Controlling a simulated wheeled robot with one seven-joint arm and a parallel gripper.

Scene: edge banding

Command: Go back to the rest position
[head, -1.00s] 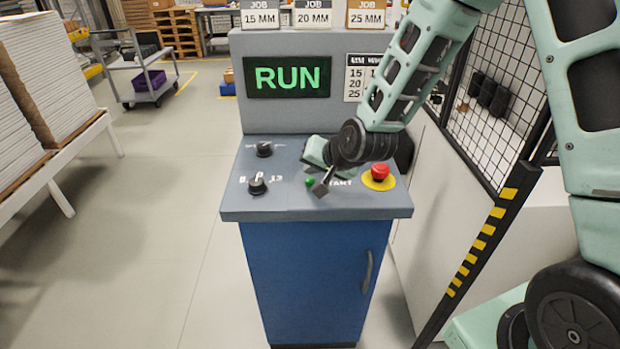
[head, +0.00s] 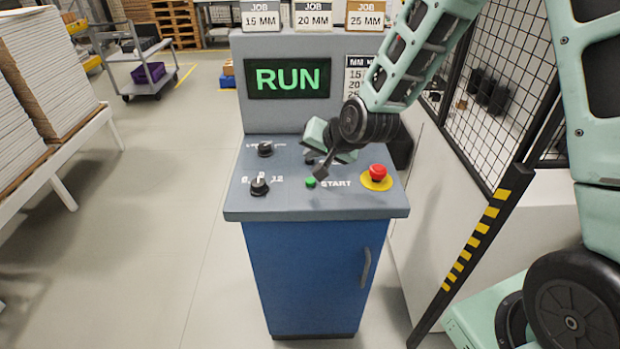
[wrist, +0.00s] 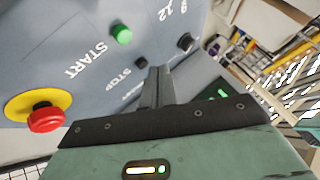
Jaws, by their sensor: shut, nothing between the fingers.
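My gripper (head: 321,174) hangs above the grey control panel (head: 240,205), tilted down, with its fingers together and empty. In the head view its tip is just above the green start button (head: 310,182), apart from it as far as I can tell. In the wrist view my gripper (wrist: 158,72) points at the panel, and the green button (wrist: 121,34) is left of and beyond the fingertips. The screen (head: 290,78) reads RUN in green.
A red emergency button (head: 377,173) on a yellow disc is right of the start button. Two black knobs (head: 260,187) (head: 265,149) are on the left. A mesh fence (head: 495,95) with a striped post (head: 480,240) stands right. Stacked boards (head: 50,65) are left; the floor between is clear.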

